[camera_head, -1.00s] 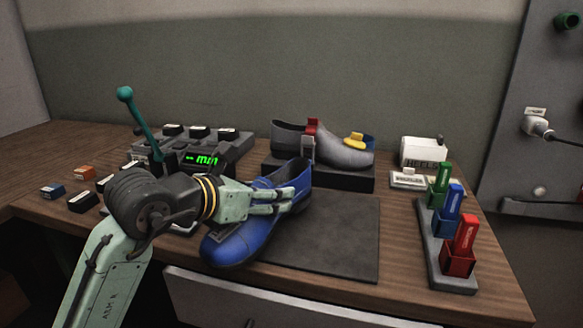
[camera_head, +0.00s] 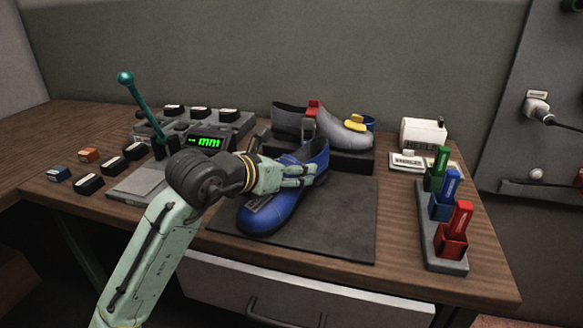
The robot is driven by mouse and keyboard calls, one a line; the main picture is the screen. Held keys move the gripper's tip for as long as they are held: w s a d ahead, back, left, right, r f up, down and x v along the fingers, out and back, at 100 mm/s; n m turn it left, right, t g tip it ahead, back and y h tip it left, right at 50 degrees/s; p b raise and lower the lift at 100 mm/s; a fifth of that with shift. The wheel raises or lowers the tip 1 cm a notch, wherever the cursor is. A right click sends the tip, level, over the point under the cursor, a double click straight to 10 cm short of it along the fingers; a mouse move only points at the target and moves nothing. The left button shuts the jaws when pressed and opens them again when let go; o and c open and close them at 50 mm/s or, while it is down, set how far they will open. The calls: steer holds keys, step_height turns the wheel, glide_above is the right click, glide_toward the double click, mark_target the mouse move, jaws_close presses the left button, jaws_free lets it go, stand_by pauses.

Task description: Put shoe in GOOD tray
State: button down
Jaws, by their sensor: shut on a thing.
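A blue shoe (camera_head: 266,216) with a dark sole is in my gripper (camera_head: 305,176), toe toward the lower left and opening toward the upper right. My gripper is shut on the upper part of the shoe near its heel. The shoe is over the left part of a dark mat (camera_head: 345,225); I cannot tell whether its sole touches the mat. I see no tray marked GOOD in this view.
A grey shoe (camera_head: 345,134) sits on a dark stand behind. A press with a teal lever (camera_head: 142,103) and green display (camera_head: 205,142) stands left. A holder (camera_head: 430,240) with red, blue and green items is right. A white HEELS box (camera_head: 424,133) is behind it. The mat's right side is clear.

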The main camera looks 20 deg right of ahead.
steer(key=c, duration=0.6)
jaws_free()
steer(key=shift+c, duration=0.2)
steer(key=shift+r, duration=0.1)
step_height(320, 180, up, 4)
steer(key=b, duration=0.3)
glide_above(254, 202)
steer(key=shift+d+r, duration=0.1)
steer(key=shift+r, duration=0.1)
steer(key=shift+r, duration=0.1)
